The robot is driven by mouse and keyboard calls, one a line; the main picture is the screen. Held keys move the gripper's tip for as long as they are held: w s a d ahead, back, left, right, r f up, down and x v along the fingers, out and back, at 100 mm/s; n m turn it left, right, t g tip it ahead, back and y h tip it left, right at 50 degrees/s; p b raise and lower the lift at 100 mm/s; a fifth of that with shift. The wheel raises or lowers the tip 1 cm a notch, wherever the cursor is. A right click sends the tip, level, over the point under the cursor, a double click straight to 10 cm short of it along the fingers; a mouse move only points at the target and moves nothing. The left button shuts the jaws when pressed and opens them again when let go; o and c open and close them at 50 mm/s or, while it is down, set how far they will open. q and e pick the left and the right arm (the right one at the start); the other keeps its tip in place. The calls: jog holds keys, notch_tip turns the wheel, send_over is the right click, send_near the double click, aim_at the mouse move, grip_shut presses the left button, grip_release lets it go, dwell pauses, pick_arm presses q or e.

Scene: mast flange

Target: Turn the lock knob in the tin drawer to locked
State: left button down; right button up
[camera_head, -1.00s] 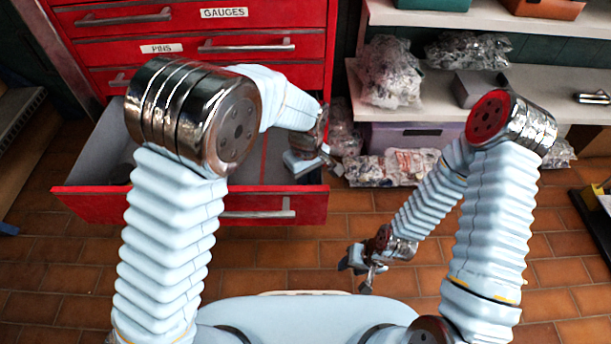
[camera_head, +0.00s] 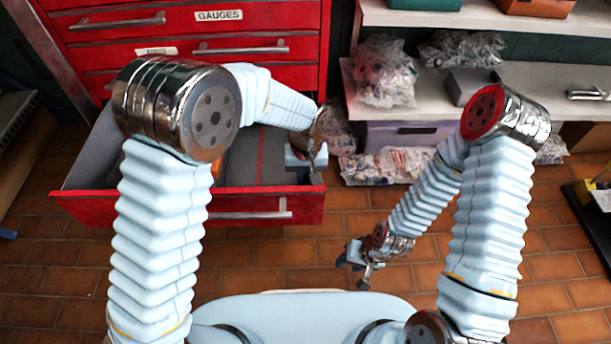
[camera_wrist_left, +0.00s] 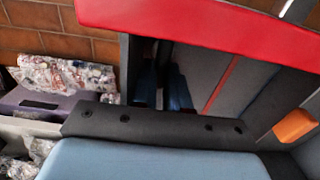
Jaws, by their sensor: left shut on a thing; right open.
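The open red drawer (camera_head: 268,205) at the lower left of the head view has a grey inside; its red front edge crosses the top of the left wrist view (camera_wrist_left: 200,22). My left gripper (camera_head: 306,165) points down at the drawer's right front corner. In the left wrist view its two dark blue fingers (camera_wrist_left: 165,88) reach down inside the drawer, close together on a small thing that they hide. From its place this seems to be the lock knob, whose pointing direction I cannot see. My right gripper (camera_head: 356,258) is open and empty, over the floor.
Shut drawers labelled GAUGES (camera_head: 219,15) stand above the open one. An orange thing (camera_wrist_left: 295,126) lies in the drawer, beyond a red divider line. Shelves with bagged parts (camera_head: 384,72) and a purple bin (camera_head: 405,134) are to the right. The tiled floor in front is clear.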

dwell(0.3)
pick_arm(q)
jog(key=c, duration=1.1)
grip_release()
jog(key=shift+d, duration=0.1)
